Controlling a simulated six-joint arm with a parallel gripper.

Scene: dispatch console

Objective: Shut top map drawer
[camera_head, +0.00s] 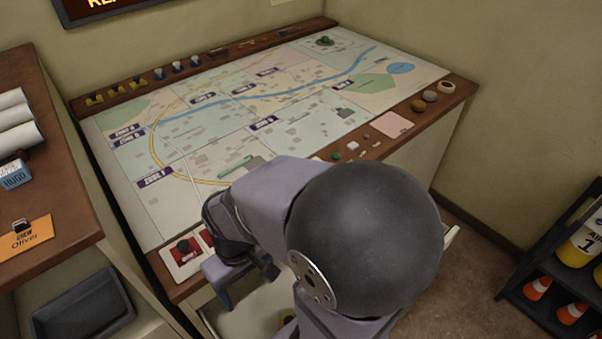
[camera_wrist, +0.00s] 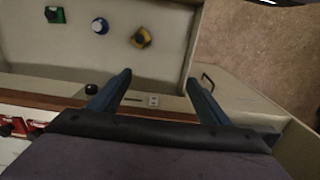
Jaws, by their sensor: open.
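The top map drawer (camera_wrist: 150,72) stands pulled out from the console in the wrist view, its cream floor and right side wall showing. A green piece (camera_wrist: 55,14), a blue-and-white piece (camera_wrist: 99,25) and a yellow piece (camera_wrist: 140,38) sit inside it. In the head view only parts of the drawer (camera_head: 262,308) show below my arm, which hides the rest. My gripper (camera_wrist: 160,76) is open and empty, its two dark blue fingers apart over the drawer's console end. In the head view a finger (camera_head: 222,285) shows beside the table's front edge.
The map table (camera_head: 290,110) with a wooden rim carries several small pieces and red cards (camera_head: 188,250). A dark handle (camera_wrist: 207,80) is on a cream panel right of the drawer. A wooden shelf unit (camera_head: 50,150) stands left; a dark rack (camera_head: 545,290) with cones stands right.

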